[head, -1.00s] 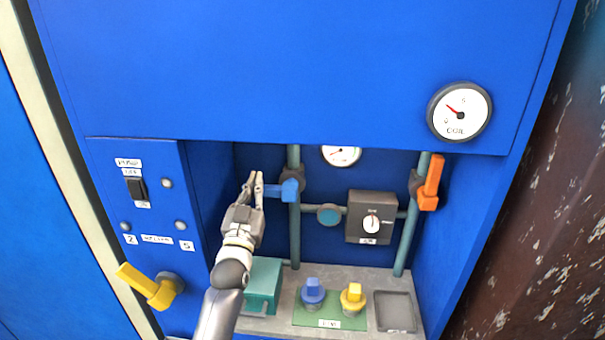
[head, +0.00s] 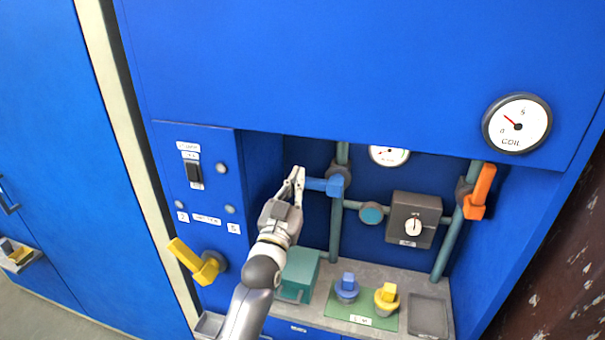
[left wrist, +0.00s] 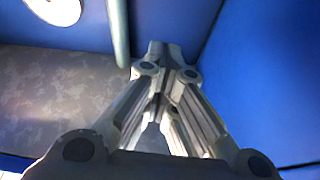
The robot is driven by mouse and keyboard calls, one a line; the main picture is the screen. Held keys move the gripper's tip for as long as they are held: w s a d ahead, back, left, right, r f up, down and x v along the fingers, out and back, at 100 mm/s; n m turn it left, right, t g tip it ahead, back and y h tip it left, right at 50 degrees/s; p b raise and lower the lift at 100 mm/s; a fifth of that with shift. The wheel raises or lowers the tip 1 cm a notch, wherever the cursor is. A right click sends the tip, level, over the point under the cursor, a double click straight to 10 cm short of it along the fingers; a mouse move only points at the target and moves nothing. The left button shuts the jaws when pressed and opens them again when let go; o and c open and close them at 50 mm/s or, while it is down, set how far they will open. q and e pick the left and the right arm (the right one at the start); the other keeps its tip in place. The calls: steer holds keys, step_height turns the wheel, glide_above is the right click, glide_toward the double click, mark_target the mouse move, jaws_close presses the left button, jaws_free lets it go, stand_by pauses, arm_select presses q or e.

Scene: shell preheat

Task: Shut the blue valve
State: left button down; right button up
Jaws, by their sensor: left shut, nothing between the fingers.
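The blue valve (head: 325,186) sits on the left vertical pipe inside the cabinet recess. Its blue lever points left, sideways across the upright pipe. My left gripper (head: 298,173) is shut and empty, its fingertips close to the lever's free left end; I cannot tell whether they touch. The left wrist view shows the closed fingers (left wrist: 166,52) against the recess, with no blue lever that I can make out there. My right gripper is not in view.
An orange lever (head: 480,190) is on the right pipe. A grey dial box (head: 428,209) hangs between the pipes. Below are a teal box (head: 302,268), blue (head: 347,288) and yellow (head: 387,298) knobs and a grey tray (head: 429,316). A yellow lever (head: 197,262) juts out at left.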

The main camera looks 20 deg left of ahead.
arm_select(q)
steer(key=b+v, duration=0.1)
steer(key=v, duration=0.3)
steer(key=shift+s+f, duration=0.15)
steer(key=shift+s, duration=0.2)
